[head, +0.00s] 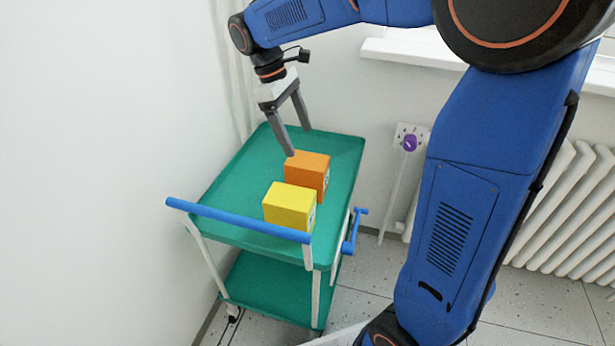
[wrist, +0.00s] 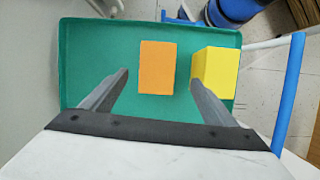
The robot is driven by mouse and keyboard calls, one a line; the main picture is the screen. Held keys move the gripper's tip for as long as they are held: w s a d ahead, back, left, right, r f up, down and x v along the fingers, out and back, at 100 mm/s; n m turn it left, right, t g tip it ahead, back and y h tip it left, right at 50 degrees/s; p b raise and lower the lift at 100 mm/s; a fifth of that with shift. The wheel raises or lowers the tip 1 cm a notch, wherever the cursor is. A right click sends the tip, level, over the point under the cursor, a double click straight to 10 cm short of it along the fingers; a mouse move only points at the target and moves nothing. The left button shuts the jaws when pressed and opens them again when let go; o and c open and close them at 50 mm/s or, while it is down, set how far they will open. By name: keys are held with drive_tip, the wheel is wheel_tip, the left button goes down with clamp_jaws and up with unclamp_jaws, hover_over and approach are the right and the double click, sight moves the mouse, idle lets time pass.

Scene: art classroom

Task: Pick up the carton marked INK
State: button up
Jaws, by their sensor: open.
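Two cartons stand on the green top tray of a cart. The orange carton (head: 305,172) is the farther one in the head view, and the yellow carton (head: 288,207) stands nearer the blue handle. Each has a white label on its right side, too small to read, so I cannot tell which says INK. My gripper (head: 299,141) is open and empty, above the tray close to the orange carton. In the wrist view, the orange carton (wrist: 157,68) appears ahead between the fingers of my gripper (wrist: 160,84), and the yellow carton (wrist: 214,75) is beyond the right finger.
The green cart tray (head: 232,180) has a raised rim and free room to the left of the cartons. A blue handle bar (head: 238,219) crosses its near end. A wall lies to the left, and a white radiator (head: 565,210) stands at the right.

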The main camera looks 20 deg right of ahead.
sight(313, 182)
drive_tip(key=shift+w+a+f+n, duration=0.15)
drive_tip(key=shift+w+a+f, duration=0.05)
drive_tip(key=shift+w+a, duration=0.2)
drive_tip(key=shift+w+a+f+n, duration=0.15)
drive_tip(key=shift+w+a, duration=0.1)
drive_tip(key=shift+w, duration=0.2)
drive_tip(key=shift+w+a+f+g+h, duration=0.1)
drive_tip(key=shift+g+h, duration=0.2)
drive_tip(key=shift+f, duration=0.35)
drive_tip(key=x, duration=1.6)
drive_tip(key=shift+f, duration=0.25)
drive_tip(key=shift+c, duration=0.5)
drive_tip(key=c, duration=1.4)
drive_tip(key=shift+r, duration=0.1)
